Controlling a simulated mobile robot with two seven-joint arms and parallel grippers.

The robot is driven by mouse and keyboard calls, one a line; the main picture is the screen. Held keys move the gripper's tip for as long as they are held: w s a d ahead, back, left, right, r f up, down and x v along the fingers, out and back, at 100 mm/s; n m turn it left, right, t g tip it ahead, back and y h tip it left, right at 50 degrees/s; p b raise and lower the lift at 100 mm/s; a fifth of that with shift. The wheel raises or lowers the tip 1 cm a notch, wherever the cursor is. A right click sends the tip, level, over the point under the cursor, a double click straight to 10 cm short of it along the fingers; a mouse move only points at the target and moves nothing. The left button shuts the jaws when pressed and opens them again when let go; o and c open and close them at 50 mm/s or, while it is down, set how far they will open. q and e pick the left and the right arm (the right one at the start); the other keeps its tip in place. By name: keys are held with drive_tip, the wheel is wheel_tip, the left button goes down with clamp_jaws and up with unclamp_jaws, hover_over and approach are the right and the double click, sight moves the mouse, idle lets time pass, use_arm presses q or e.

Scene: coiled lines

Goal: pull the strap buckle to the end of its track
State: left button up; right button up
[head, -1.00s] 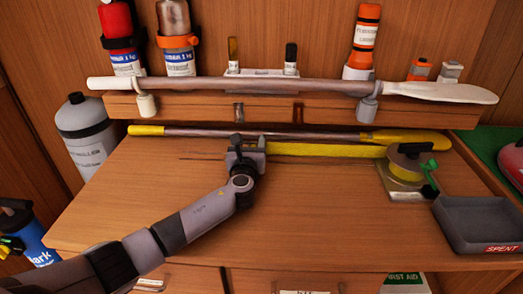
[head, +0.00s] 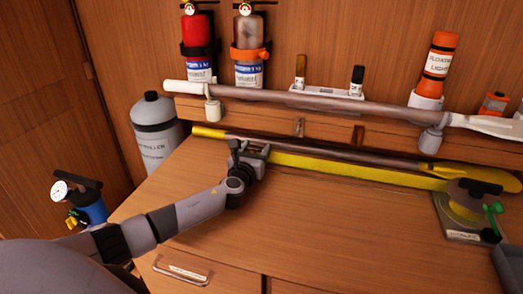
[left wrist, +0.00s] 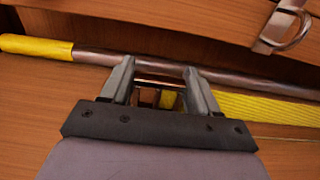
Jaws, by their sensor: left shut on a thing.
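My left gripper (head: 248,152) is at the back of the bench top, just in front of the lower paddle's shaft. It is shut on the strap buckle, which is mostly hidden between its fingers. In the left wrist view the fingers (left wrist: 160,85) stand either side of a small dark and yellow piece. The flat yellow strap (head: 345,171) runs from the gripper to the right, along the back of the bench, to a reel (head: 466,198) with a green handle. The strap also shows in the left wrist view (left wrist: 265,108). My right gripper is not in view.
A brown paddle with yellow ends (head: 300,149) lies right behind the strap. Above it, a second paddle (head: 300,101) rests on hooks at the shelf. A grey cylinder (head: 157,130) stands left of the bench. The bench top (head: 330,230) in front of the strap is clear.

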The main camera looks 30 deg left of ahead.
use_arm(q)
drive_tip(key=shift+f, duration=0.15)
drive_tip(key=o, duration=1.4)
drive_tip(key=shift+o, duration=0.2)
drive_tip(key=shift+s, duration=0.1)
drive_tip(key=shift+p+v, duration=0.45)
drive_tip(key=shift+v, duration=3.05)
drive_tip(key=shift+s+d, duration=0.1)
